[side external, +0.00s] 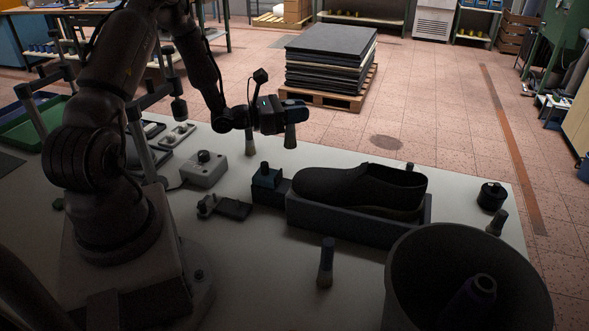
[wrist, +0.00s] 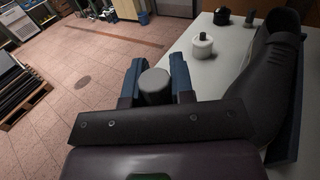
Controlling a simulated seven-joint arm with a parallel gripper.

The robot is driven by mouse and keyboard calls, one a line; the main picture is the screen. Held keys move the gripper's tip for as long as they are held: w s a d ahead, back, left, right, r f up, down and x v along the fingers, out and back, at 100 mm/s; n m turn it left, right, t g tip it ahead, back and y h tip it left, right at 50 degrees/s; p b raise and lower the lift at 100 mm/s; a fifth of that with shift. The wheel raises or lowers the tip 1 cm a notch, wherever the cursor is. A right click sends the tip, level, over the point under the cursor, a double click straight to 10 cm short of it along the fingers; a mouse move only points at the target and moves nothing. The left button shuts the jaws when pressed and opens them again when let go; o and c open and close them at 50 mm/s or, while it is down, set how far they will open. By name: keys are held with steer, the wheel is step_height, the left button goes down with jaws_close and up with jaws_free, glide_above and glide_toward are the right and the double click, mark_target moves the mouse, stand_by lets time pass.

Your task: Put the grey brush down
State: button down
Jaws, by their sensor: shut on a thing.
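My gripper (side external: 293,110) is above the far side of the table, shut on the grey brush (side external: 290,137). The brush hangs upright with its pale lower end down, clear of the tabletop. The fingers hide most of its handle in the side view. In the wrist view, the round grey top of the brush (wrist: 156,86) sits between the two blue fingers of the gripper (wrist: 156,78). The white table (side external: 370,275) lies below and to the near side of the gripper.
A dark shoe (side external: 355,186) lies on a grey block (side external: 350,222). Other brushes stand upright: one behind the gripper (side external: 250,143), one in front (side external: 326,262), one at right (side external: 497,223). A large dark bin (side external: 410,290) is at front right. A white jar (wrist: 203,46) stands near the shoe.

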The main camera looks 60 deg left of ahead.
steer(key=s+d+r, duration=0.3)
steer(key=s+d, duration=0.1)
steer(key=s, duration=0.7)
steer(key=shift+y, duration=0.3)
steer(key=w+a+f, duration=0.1)
steer(key=w, duration=0.1)
steer(key=w+a+f, duration=0.1)
steer(key=w+a, duration=0.1)
steer(key=w, duration=0.1)
steer(key=w+a+f, duration=0.1)
steer(key=w+f, duration=0.1)
steer(key=w, duration=0.1)
steer(key=shift+w+a, duration=0.1)
steer(key=shift+a, duration=0.2)
steer(key=shift+w+a+f, duration=0.4)
steer(key=shift+w+f, duration=0.3)
steer(key=shift+f, duration=0.8)
steer(key=shift+w+a+f, duration=0.45)
steer(key=shift+w+f, duration=0.3)
steer(key=shift+f, duration=0.8)
steer(key=shift+w+a+f, duration=0.4)
steer(key=shift+w+f, duration=0.3)
steer(key=shift+f, duration=0.8)
steer(key=shift+f, duration=0.1)
steer(key=c, duration=1)
jaws_free()
